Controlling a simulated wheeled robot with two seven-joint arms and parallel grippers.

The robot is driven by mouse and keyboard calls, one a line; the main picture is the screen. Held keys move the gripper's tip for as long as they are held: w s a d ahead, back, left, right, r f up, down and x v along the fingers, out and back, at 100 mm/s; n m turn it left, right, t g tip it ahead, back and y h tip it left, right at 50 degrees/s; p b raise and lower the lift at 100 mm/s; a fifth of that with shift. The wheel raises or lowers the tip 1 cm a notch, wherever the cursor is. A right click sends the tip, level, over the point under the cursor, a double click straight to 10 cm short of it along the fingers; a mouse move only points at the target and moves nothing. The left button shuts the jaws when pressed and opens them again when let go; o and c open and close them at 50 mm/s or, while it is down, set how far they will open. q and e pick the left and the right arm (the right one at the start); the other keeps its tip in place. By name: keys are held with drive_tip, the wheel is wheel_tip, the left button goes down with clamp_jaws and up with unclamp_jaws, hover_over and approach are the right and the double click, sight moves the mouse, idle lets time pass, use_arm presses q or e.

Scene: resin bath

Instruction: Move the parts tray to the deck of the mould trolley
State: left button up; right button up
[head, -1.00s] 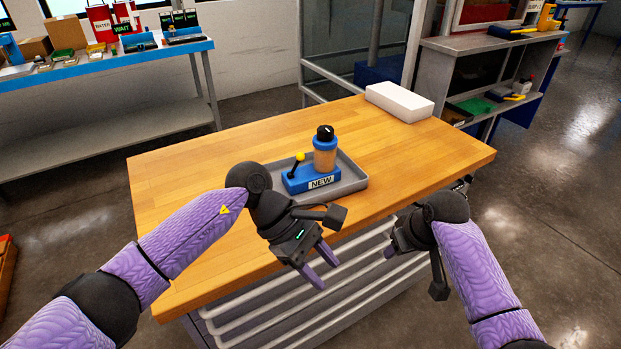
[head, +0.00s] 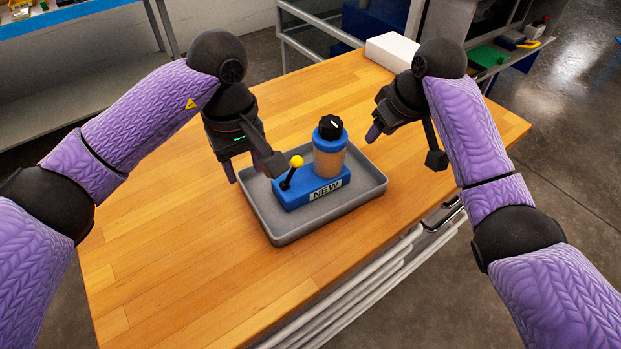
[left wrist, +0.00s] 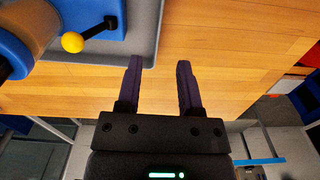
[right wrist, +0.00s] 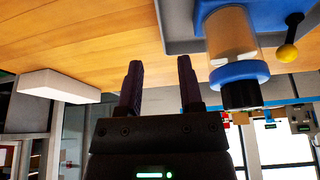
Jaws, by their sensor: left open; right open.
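The parts tray (head: 330,220), shallow and grey, lies on the wooden tabletop (head: 180,250). It holds a blue block (head: 294,192) labelled NEW, with a yellow-knobbed lever, and an amber jar (head: 328,160) with a black cap. My left gripper (head: 246,172) is open and empty just off the tray's left side; its fingers also show near a tray edge in the left wrist view (left wrist: 160,65). My right gripper (head: 378,132) is open and empty, above and beyond the tray's right side. The right wrist view (right wrist: 160,63) shows no object between its fingers. I cannot identify the mould trolley.
A white box (head: 395,52) sits at the table's back right corner. Rails (head: 350,290) run along the table's near side. A blue-edged bench (head: 60,20) stands at the back left and shelving (head: 510,50) at the back right. The tabletop left of the tray is clear.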

sight(363, 154)
use_arm(q)
wheel_tip(363, 154, down, 10)
use_arm(e)
drive_tip(key=x, duration=1)
use_arm(q)
clamp_jaws()
use_arm(e)
clamp_jaws()
use_arm(q)
drive_tip(key=shift+w+r, duration=0.1)
use_arm(e)
drive_tip(key=shift+r, duration=0.1)
idle(0.4)
